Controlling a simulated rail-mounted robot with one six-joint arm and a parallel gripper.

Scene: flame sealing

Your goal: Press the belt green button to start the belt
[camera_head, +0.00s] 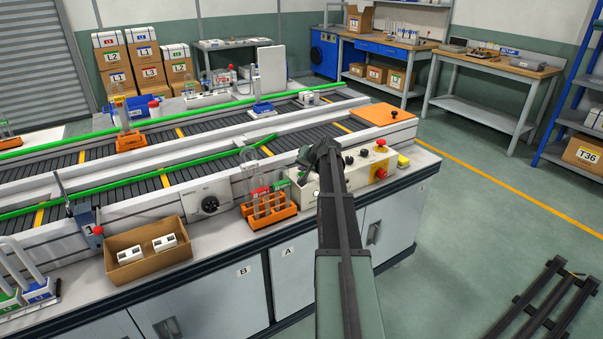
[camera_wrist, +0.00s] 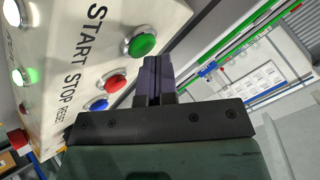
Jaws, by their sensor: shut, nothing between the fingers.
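The green button (camera_wrist: 141,45) sits beside the START label on a cream control panel (camera_wrist: 60,65) in the wrist view. A red button (camera_wrist: 112,83) and a blue button (camera_wrist: 97,104) lie in the same row, by STOP and RESET. My gripper (camera_wrist: 157,61) is shut and empty; its fingertips appear just to the right of the green button. I cannot tell whether they touch it. In the head view my gripper (camera_head: 308,157) is over the control box (camera_head: 306,190) at the belt's near side, and my arm hides part of it. The belt (camera_head: 105,192) lies behind.
An orange tube rack (camera_head: 268,210) stands left of the control box. A cardboard box (camera_head: 148,262) with white items sits further left on the bench. A yellow-and-red emergency stop (camera_head: 379,172) is just right of my arm.

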